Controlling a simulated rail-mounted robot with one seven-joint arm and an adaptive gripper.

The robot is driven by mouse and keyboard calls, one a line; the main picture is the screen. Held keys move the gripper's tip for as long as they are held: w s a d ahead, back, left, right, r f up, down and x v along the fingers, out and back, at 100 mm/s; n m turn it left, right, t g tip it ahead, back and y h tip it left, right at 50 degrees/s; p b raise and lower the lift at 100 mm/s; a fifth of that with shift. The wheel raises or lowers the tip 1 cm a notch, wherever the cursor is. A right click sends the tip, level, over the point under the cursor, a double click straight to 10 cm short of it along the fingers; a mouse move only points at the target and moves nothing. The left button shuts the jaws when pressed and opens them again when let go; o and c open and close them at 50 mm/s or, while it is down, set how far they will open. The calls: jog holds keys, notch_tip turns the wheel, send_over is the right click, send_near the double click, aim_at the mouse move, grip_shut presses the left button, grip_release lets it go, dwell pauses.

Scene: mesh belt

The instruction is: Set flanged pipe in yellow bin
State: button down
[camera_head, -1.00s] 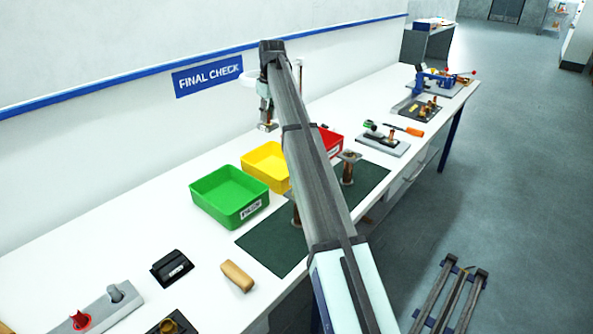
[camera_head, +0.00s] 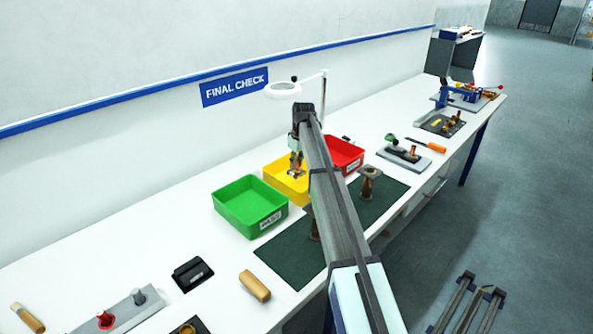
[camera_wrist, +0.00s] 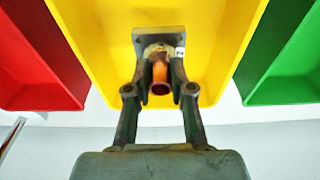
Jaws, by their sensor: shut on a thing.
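My gripper (camera_head: 296,170) is shut on a flanged pipe and holds it over the yellow bin (camera_head: 282,187). In the wrist view the flanged pipe (camera_wrist: 160,72) is a copper-coloured tube with a square grey flange and a small white label. It sits between the two fingers of my gripper (camera_wrist: 160,88), with the yellow bin (camera_wrist: 90,20) behind it. I cannot tell whether the pipe touches the bin floor. Two more flanged pipes stand on the dark green mat: one upright (camera_head: 369,182), the other (camera_head: 313,224) partly hidden by my arm.
The green bin (camera_head: 250,207) and the red bin (camera_head: 345,155) flank the yellow bin. A ring lamp (camera_head: 284,90) stands behind. A wooden block (camera_head: 255,285) and a black holder (camera_head: 190,274) lie on the white bench nearer the front. Fixtures (camera_head: 404,157) stand farther along.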

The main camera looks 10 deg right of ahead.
aim_at(297, 171)
jog(key=shift+f+p, duration=0.65)
jog(key=shift+f, duration=1.65)
jog(key=shift+f, duration=0.1)
jog(key=c, duration=1)
grip_release()
jog(key=r+b, duration=0.1)
jog(key=r, duration=0.3)
jog(key=s+r+b, duration=0.1)
jog(key=r, duration=0.3)
jog(key=d+r+b, duration=0.1)
jog(key=r, duration=0.3)
jog(key=shift+s, duration=0.25)
jog(key=shift+d, duration=0.1)
